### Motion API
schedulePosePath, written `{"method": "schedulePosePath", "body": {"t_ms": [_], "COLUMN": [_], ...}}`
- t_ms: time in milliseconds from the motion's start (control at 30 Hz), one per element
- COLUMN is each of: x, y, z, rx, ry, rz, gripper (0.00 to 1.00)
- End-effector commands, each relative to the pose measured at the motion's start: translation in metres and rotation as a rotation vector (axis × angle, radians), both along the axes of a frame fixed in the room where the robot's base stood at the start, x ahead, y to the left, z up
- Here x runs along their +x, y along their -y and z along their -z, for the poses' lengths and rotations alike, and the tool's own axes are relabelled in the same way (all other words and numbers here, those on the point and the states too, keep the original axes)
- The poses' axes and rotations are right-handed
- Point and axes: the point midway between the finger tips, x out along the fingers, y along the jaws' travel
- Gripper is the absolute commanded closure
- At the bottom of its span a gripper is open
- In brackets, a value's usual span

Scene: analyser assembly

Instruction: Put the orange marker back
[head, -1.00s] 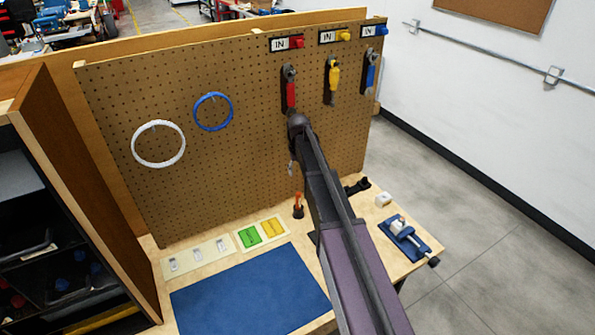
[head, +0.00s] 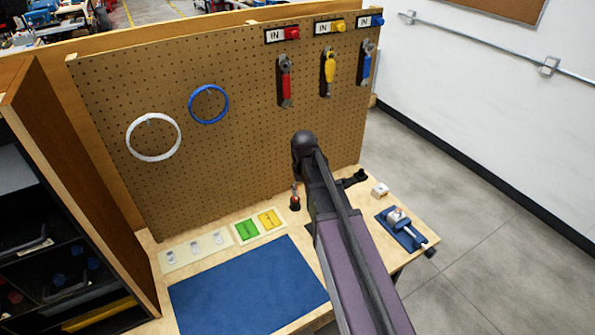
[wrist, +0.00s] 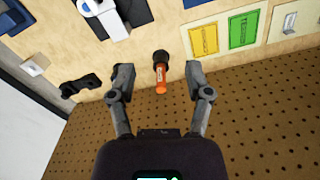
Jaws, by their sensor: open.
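The orange marker (wrist: 161,78) stands upright in a small black holder (wrist: 160,56) on the bench. In the wrist view it appears between the two fingers of my gripper (wrist: 159,76), which are wide apart with a gap on each side. I cannot tell how far its orange end reaches in between them. In the head view my arm hides most of the gripper, and the dark holder (head: 295,206) shows just left of the arm, with little of the orange visible.
The pegboard (head: 230,150) rises close behind, with red, yellow and blue-handled tools. Green (head: 247,231) and yellow (head: 270,220) pads and a blue mat (head: 247,287) lie to the left. A black bracket (head: 355,178), a white block (head: 380,190) and a blue fixture (head: 402,230) stand to the right.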

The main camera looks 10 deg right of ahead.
Motion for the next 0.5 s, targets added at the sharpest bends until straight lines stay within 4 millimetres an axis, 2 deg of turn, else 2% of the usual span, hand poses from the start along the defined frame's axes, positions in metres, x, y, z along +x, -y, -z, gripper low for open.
{"method": "schedulePosePath", "body": {"t_ms": [33,200,333,500], "x": [-0.037,-0.104,-0.135,-0.150], "y": [0.000,-0.001,-0.001,-0.001], "z": [0.000,0.000,0.000,0.000], "rx": [0.000,0.000,0.001,0.001], "ry": [0.000,0.001,0.001,0.001], "rz": [0.004,0.015,0.022,0.026], "gripper": [0.35,0.35,0.35,0.35]}}
